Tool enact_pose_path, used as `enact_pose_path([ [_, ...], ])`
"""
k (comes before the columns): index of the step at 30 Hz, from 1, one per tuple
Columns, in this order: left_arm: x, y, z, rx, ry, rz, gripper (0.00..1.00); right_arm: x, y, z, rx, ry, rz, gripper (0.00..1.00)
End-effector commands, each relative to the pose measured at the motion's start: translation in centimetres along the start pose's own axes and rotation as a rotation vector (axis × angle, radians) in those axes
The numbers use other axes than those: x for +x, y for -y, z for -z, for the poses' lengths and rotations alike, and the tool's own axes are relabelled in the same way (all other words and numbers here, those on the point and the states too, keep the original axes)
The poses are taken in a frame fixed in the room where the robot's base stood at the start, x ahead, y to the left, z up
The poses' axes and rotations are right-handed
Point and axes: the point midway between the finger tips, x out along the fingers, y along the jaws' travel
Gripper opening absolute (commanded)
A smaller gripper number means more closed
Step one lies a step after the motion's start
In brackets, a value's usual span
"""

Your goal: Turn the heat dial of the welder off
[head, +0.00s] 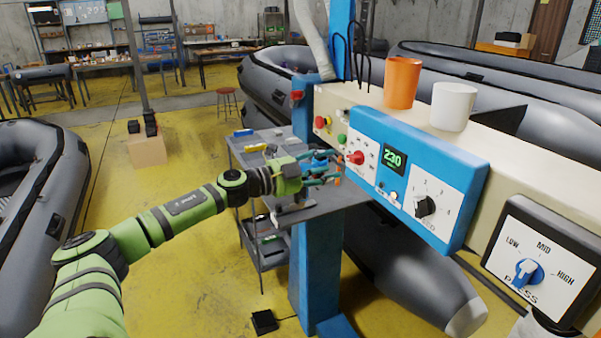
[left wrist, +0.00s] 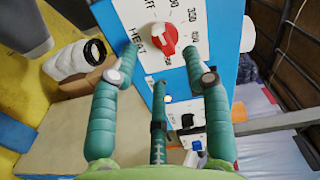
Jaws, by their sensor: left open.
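The red heat dial (head: 355,157) is on the white face of the blue welder panel (head: 376,126), left of a green display (head: 394,157) reading 230. In the left wrist view the red dial (left wrist: 164,39) shows a white mark, with HEAT lettering and numbers around it; which number it points to is unclear. My left gripper (head: 337,168) is open in front of the panel, close to the dial. In the left wrist view the fingers of my left gripper (left wrist: 161,55) stand apart, one on each side of the dial. Contact cannot be told. My right gripper is not in view.
A black knob (head: 424,206) and a blue PRESS dial (head: 529,272) lie further right. An orange cup (head: 402,82) and a white cup (head: 453,106) stand on top of the machine.

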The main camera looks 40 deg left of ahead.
Motion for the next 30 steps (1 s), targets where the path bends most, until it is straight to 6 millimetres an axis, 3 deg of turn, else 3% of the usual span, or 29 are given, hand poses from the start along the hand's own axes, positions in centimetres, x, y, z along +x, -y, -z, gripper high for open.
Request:
enact_pose_path([
  [18,-5.0,-0.2,0.1,-0.004,-0.002,-0.003,0.48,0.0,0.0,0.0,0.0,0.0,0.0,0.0],
  [30,-6.5,0.0,0.1,0.0,-0.002,-0.001,0.48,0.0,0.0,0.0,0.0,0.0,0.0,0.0],
])
